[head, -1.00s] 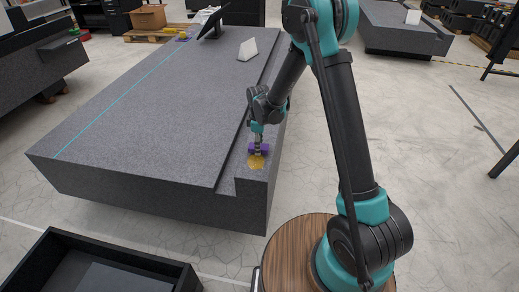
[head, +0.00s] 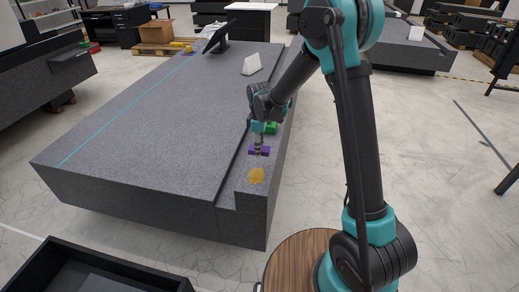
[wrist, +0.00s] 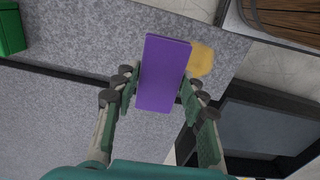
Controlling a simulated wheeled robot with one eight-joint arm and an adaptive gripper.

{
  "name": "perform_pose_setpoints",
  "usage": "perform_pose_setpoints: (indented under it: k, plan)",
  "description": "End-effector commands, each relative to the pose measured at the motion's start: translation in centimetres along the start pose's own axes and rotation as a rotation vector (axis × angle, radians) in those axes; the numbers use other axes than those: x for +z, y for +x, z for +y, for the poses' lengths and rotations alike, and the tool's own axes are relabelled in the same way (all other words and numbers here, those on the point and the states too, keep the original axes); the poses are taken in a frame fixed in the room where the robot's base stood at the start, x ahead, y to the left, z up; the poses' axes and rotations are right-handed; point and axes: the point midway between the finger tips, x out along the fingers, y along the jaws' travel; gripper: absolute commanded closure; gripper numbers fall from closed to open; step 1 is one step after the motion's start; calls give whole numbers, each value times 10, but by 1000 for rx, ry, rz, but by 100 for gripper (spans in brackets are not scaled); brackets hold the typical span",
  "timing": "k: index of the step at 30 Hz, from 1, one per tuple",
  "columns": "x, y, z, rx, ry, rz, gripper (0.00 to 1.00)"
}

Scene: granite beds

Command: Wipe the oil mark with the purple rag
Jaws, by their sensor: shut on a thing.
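The purple rag (head: 265,151) is a flat block-like piece held between the fingers of my gripper (head: 259,147). In the wrist view the rag (wrist: 163,74) fills the space between the two fingertips of my gripper (wrist: 160,88). The oil mark (head: 256,176) is a yellow-brown patch on the lower ledge of the granite bed, near its front end. The rag is on the far side of the mark in the head view. The mark also shows beside the rag in the wrist view (wrist: 201,60), partly hidden by it. I cannot tell whether the rag touches the ledge.
The granite bed (head: 150,130) has a raised top beside the ledge. A green block (head: 271,128) is on the ledge behind my gripper, and a white wedge (head: 251,65) and a dark screen (head: 217,37) are farther back. A black bin (head: 65,252) stands at the front left.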

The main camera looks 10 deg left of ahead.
Motion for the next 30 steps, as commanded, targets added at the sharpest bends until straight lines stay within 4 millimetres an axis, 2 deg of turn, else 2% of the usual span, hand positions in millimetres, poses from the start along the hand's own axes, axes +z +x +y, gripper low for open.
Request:
perform_pose_setpoints:
  k: [9,13,19,23,30]
  plan:
    - [0,0,0,0,0,0,92]
    - [4,5,-11,0,11,0,92]
    - [16,17,-36,0,40,0,92]
    - [15,26,-36,0,42,0,92]
    - [15,54,-36,0,41,0,92]
